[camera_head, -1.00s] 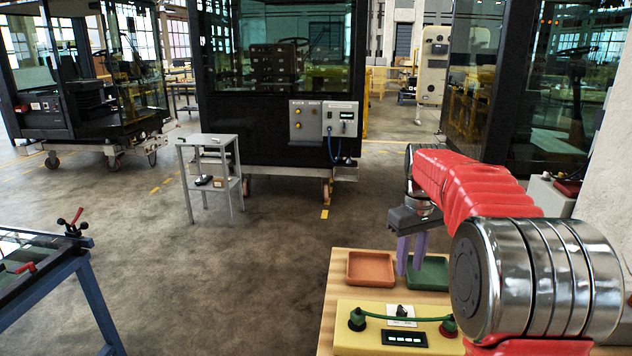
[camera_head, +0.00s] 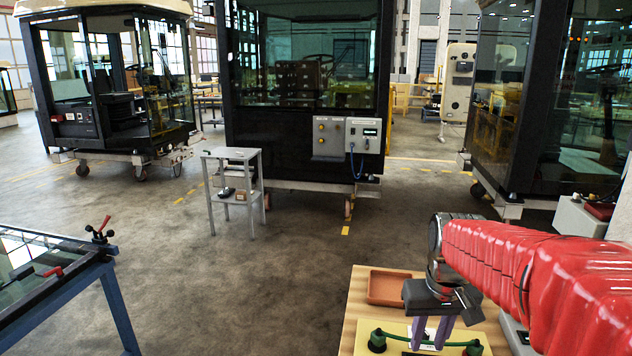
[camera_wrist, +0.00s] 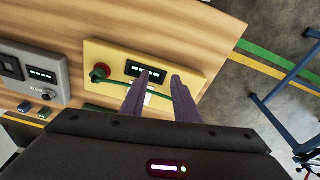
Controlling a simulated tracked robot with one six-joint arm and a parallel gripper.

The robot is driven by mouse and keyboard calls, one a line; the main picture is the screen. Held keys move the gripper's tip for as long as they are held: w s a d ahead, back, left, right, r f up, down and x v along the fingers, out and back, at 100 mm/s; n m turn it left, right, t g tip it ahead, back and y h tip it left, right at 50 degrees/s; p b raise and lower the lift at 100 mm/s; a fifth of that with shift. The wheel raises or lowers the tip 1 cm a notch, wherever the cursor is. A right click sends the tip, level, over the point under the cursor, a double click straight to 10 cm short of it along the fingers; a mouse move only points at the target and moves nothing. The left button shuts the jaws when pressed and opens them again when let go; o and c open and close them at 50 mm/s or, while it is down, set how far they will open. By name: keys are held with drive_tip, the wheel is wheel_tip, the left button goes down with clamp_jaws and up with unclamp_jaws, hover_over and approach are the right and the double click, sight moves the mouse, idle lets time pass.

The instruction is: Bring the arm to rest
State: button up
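My red arm (camera_head: 540,270) reaches in from the right in the head view. My gripper (camera_head: 430,343) points down over the yellow panel (camera_head: 395,330) on the wooden bench top. In the wrist view the two purple-grey fingers (camera_wrist: 160,76) stand apart with a clear gap, and nothing shows held between them. The yellow panel (camera_wrist: 100,52) with its display and red-and-green knob lies beyond the fingertips. A green cable (camera_wrist: 122,83) runs across the panel behind the fingers; I cannot tell whether they touch it.
An orange tray (camera_head: 390,287) sits behind the panel. A grey panel (camera_wrist: 30,70) lies beside the yellow one in the wrist view. A small grey stand (camera_head: 232,154) and dark glazed cabs stand farther back. A blue-legged table (camera_head: 60,290) is at left. Open floor lies between.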

drive_tip(key=s+a+r+t, duration=0.1)
drive_tip(key=s+a+t, duration=0.1)
drive_tip(key=s, duration=0.6)
drive_tip(key=s+a+r+t, duration=0.2)
drive_tip(key=s+a, duration=0.2)
drive_tip(key=s, duration=0.5)
drive_tip(key=shift+s+a, duration=0.15)
drive_tip(key=shift+s, duration=0.05)
